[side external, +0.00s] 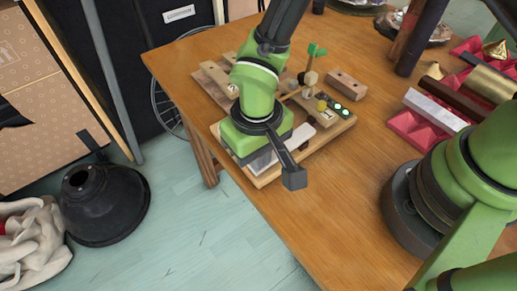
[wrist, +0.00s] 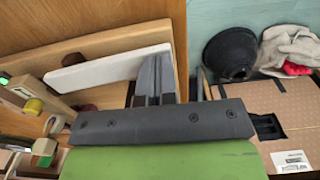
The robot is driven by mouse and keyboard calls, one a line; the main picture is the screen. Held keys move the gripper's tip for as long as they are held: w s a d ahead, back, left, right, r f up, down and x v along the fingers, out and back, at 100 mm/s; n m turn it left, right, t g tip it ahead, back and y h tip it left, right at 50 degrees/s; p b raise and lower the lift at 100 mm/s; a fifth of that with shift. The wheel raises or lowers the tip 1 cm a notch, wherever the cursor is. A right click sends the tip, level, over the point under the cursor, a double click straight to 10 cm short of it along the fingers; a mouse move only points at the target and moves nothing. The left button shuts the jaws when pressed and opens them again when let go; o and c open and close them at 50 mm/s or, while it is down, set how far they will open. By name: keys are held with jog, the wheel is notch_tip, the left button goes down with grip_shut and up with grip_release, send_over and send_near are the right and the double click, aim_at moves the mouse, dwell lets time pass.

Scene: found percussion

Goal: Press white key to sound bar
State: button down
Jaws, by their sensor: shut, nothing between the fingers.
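The white key (wrist: 100,69) is a long flat white bar, lying along a wooden instrument base (wrist: 110,38) in the wrist view. In the side view, part of the white key (side external: 301,134) shows beside my green wrist. My gripper (wrist: 155,62) is shut and empty, with its dark fingertips over the right end of the key in the wrist view. I cannot tell whether they touch it. In the side view the fingers are hidden behind my wrist. The bar that sounds cannot be made out clearly.
Green lit buttons (side external: 340,108), a small green-leaved wooden piece (side external: 316,50) and a loose wooden block (side external: 347,84) are close by. Metal bars and pink foam (side external: 420,115) lie to the right. The table edge is close, with a black lampshade-like object (side external: 105,205) on the floor beyond.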

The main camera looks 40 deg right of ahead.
jog(key=shift+r, duration=0.8)
notch_tip(320, 180, up, 14)
dwell(0.8)
jog(key=s+d+r+m+t+y, duration=0.2)
jog(key=s+d+r+t, duration=0.1)
jog(key=d+r, duration=0.75)
jog(key=s+d+r+m+t, duration=0.1)
jog(key=s+d+m+t, duration=0.1)
jog(key=s+d+t, duration=0.2)
jog(key=s+d, duration=0.2)
jog(key=s, duration=0.1)
jog(key=shift+s+d, duration=0.2)
jog(key=shift+d, duration=0.05)
